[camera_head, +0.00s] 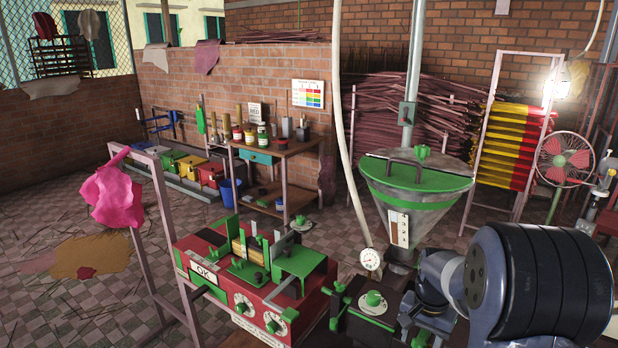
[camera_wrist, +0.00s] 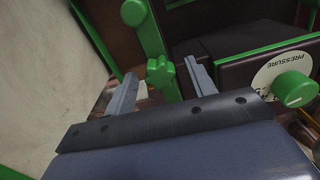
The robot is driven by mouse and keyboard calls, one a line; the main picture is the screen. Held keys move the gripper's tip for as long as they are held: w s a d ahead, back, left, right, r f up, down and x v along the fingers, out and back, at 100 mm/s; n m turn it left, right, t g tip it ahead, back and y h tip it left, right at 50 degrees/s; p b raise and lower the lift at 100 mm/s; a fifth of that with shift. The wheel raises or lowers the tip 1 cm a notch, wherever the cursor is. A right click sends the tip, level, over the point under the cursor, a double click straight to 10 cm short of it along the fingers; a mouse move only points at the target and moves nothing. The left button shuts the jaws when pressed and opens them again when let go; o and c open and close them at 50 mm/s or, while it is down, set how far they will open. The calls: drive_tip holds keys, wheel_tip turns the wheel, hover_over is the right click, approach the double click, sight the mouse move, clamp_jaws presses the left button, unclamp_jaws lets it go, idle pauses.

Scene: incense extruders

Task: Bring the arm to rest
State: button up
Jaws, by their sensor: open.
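My gripper (camera_wrist: 163,79) is open in the wrist view, its two grey fingers apart. A green star-shaped knob (camera_wrist: 161,71) on a green bar shows between the fingers. I cannot tell whether the fingers touch it. To the right is a green knob (camera_wrist: 295,89) on a white dial marked PRESSURE. In the head view my arm (camera_head: 540,285) reaches in at the lower right, its end beside the dark machine block below the hopper. The fingers are not clear there.
A steel hopper with a green lid (camera_head: 416,170) stands close behind my arm. A red control box (camera_head: 255,290) with dials is left of it. A pressure gauge (camera_head: 371,259) and pale hose (camera_head: 347,130) stand between. A fan (camera_head: 566,158) is at the right. Open tiled floor (camera_head: 110,300) lies left.

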drive_tip(key=n, duration=1.4)
idle(0.4)
